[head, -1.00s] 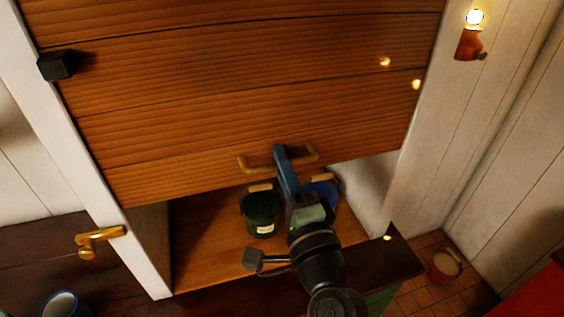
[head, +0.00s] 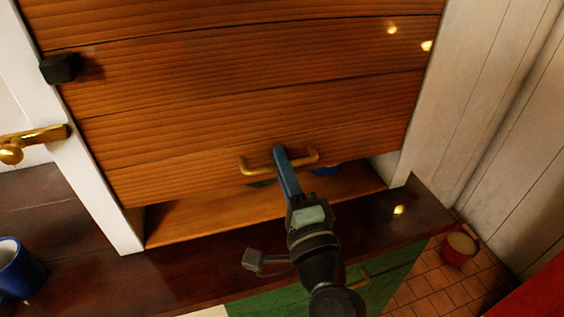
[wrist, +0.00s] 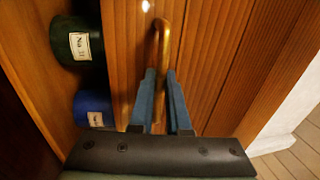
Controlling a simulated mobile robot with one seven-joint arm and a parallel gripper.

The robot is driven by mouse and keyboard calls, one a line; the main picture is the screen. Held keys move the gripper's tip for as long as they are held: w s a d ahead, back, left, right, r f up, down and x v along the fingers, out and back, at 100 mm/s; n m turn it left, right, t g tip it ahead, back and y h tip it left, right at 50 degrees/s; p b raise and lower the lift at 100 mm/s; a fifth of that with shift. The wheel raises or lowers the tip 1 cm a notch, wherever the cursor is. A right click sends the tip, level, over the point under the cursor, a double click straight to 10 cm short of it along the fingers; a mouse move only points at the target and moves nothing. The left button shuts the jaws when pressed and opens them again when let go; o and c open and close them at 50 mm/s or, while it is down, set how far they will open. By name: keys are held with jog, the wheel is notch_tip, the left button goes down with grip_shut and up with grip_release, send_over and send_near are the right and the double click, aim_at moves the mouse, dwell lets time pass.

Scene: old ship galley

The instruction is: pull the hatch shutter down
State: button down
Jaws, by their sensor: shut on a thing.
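The hatch shutter (head: 240,100) is a slatted wooden panel covering most of the opening in the head view, with a low gap left above the sill. Its brass handle (head: 252,167) is near the bottom edge. My gripper (head: 280,155) is shut on the handle. In the wrist view the shutter (wrist: 205,60) fills the middle, and the blue fingers of my gripper (wrist: 165,90) stand on both sides of the handle (wrist: 158,45).
Behind the shutter stand a dark green canister (wrist: 75,42) and a blue canister (wrist: 92,108), mostly hidden in the head view. A blue mug (head: 20,268) is on the dark counter at left. A brass lever (head: 35,135) is by the white frame. A red bucket (head: 459,248) is on the tiled floor.

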notch_tip(320, 180, down, 11)
jog(key=b, duration=0.8)
jog(key=c, duration=1.2)
grip_release()
jog(key=shift+o, duration=0.2)
jog(key=shift+r, duration=0.1)
jog(key=b+v, duration=0.2)
jog(key=v, duration=1.1)
